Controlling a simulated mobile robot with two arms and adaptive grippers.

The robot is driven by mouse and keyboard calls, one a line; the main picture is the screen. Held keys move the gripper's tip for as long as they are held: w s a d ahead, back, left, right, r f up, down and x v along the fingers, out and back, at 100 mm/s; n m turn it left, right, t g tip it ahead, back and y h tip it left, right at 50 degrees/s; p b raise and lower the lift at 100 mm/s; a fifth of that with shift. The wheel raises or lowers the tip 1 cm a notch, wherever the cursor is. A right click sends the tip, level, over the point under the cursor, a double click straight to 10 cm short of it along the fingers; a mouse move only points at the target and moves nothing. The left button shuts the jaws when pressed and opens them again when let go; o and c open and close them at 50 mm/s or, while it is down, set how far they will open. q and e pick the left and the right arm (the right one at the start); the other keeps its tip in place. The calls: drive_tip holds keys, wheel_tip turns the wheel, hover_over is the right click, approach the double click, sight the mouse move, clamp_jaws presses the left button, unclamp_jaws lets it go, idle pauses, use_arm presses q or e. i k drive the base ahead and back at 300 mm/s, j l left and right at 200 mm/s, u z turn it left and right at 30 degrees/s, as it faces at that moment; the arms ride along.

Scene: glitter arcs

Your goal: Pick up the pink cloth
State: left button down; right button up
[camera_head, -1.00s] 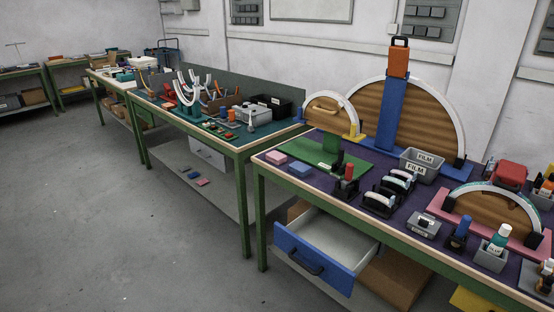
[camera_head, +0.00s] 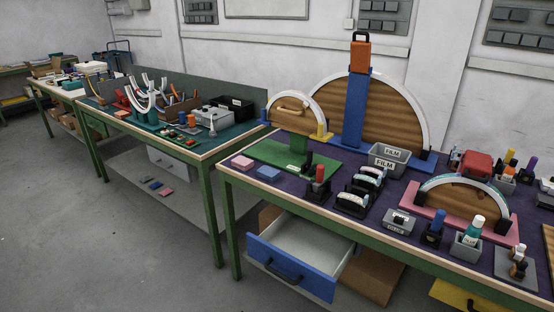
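A small folded pink cloth-like pad (camera_head: 242,162) lies at the left front corner of the purple-topped bench (camera_head: 277,184), left of a similar blue pad (camera_head: 268,174). Another flat pinkish piece (camera_head: 166,191) lies on the low shelf of the middle bench, beside a blue piece (camera_head: 155,186) and a dark piece. I cannot tell which of the two pink things is the cloth. Neither of my grippers is in view.
An open blue-fronted drawer (camera_head: 290,271) sticks out below the purple bench. A green board (camera_head: 270,153) with a block, grey FILM bins (camera_head: 389,157) and wooden arcs (camera_head: 383,112) stand behind the pads. The grey floor (camera_head: 90,245) at left is clear.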

sight(242, 163)
drive_tip(key=i+j+z, duration=0.4)
drive_tip(key=j, duration=0.3)
drive_tip(key=i+j+z, duration=0.15)
drive_tip(key=j, duration=0.25)
drive_tip(key=i+j+z, duration=0.2)
drive_tip(key=j, duration=0.2)
